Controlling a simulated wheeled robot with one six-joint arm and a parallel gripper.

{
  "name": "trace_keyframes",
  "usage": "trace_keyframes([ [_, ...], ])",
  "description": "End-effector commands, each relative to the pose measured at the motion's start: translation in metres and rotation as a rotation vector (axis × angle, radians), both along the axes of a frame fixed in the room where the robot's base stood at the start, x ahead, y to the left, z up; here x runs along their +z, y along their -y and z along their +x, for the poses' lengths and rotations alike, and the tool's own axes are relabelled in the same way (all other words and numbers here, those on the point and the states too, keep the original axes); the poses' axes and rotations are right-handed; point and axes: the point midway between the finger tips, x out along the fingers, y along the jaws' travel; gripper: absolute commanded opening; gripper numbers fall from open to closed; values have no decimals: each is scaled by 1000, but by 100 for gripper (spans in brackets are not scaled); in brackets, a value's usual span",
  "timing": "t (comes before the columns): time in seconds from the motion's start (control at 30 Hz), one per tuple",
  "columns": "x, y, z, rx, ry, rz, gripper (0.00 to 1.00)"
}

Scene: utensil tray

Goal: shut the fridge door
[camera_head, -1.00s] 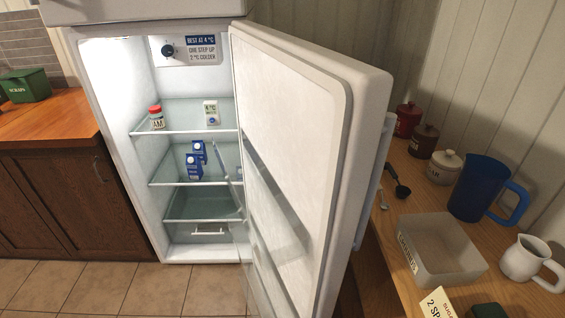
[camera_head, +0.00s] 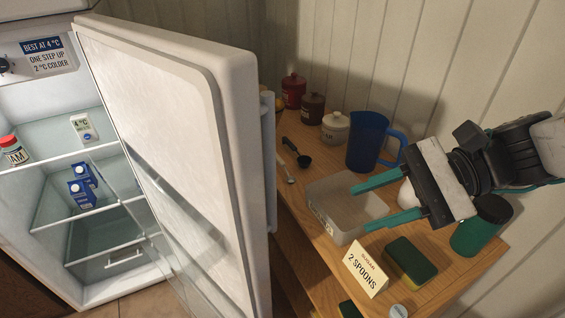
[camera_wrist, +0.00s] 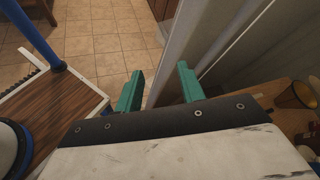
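The lit fridge interior (camera_head: 60,130) is at the left. My gripper (camera_head: 358,207) is at the right over the counter, its two teal fingers pointing left toward the door and spread apart with nothing between them. It is well clear of the door in the head view. In the wrist view the gripper fingers (camera_wrist: 160,90) are apart, with tiled floor beyond them and a pale upright panel at the right.
The wooden counter (camera_head: 440,285) holds a translucent tray (camera_head: 330,225), a blue jug (camera_head: 367,140), several lidded jars, a green bottle (camera_head: 475,235), a sponge (camera_head: 410,260) and a "2 spoons" card (camera_head: 365,272). Inside the fridge are a jam jar (camera_head: 14,150) and blue cartons (camera_head: 82,185).

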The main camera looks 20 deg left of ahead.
Motion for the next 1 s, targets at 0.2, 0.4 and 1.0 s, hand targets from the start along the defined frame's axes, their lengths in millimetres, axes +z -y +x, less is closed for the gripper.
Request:
trace_keyframes([
  [0.2,-14,-79,39,-187,-398,154,39],
  [0.4,-25,-108,60,-283,-562,212,39],
  [1.0,-27,-180,44,-298,-581,220,39],
])
